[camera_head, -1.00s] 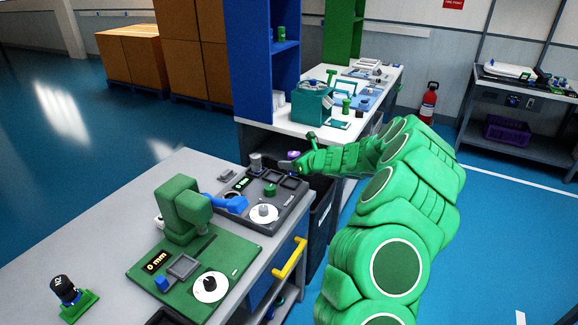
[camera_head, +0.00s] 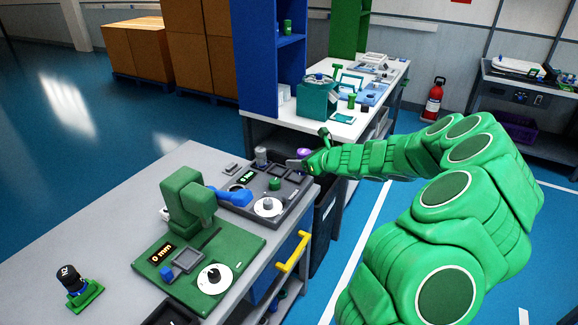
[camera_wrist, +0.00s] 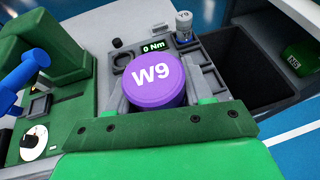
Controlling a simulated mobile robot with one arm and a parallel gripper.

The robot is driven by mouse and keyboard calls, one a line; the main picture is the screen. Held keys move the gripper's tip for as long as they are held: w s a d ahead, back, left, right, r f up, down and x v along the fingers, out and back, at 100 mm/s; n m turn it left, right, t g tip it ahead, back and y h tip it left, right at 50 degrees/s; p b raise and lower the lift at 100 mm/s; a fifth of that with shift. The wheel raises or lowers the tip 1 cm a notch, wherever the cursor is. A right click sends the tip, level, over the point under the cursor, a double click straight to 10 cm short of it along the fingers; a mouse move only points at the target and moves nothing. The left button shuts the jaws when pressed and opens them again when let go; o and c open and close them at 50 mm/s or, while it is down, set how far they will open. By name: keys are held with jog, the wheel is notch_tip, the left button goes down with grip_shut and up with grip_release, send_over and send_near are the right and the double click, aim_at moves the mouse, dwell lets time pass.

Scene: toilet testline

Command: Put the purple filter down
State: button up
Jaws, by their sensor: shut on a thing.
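The purple filter (camera_wrist: 154,82) is a round cap marked W9. In the wrist view it sits between the two grey fingers of my gripper (camera_wrist: 156,98), which is shut on it. It hides much of the dark grey test panel (camera_wrist: 120,62) with a "0 Nm" display behind it. In the head view the filter (camera_head: 303,153) is a small purple spot at my gripper (camera_head: 300,162), by the right far edge of the dark grey panel (camera_head: 236,207). I cannot tell whether the filter touches the panel.
A green press (camera_head: 190,205) with a blue handle stands on the grey bench (camera_head: 70,235). A dark open bin (camera_wrist: 240,70) lies right of the bench.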

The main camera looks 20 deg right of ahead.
jog(key=w+a+n+g+y, duration=0.3)
jog(key=w+a+n+g, duration=0.1)
jog(key=w+a, duration=0.1)
jog(key=shift+w+d+f, duration=0.1)
jog(key=shift+w+f, duration=1.5)
jog(key=shift+w, duration=0.65)
jog(key=shift+w+d+f, duration=0.15)
jog(key=shift+w+f, duration=1.45)
jog(key=shift+w, duration=0.7)
jog(key=shift+w+d+f, duration=0.1)
jog(key=shift+w+f, duration=1.5)
jog(key=shift+w, duration=0.65)
jog(key=shift+f, duration=1.55)
jog(key=shift+f, duration=0.1)
jog(key=o, duration=1.1)
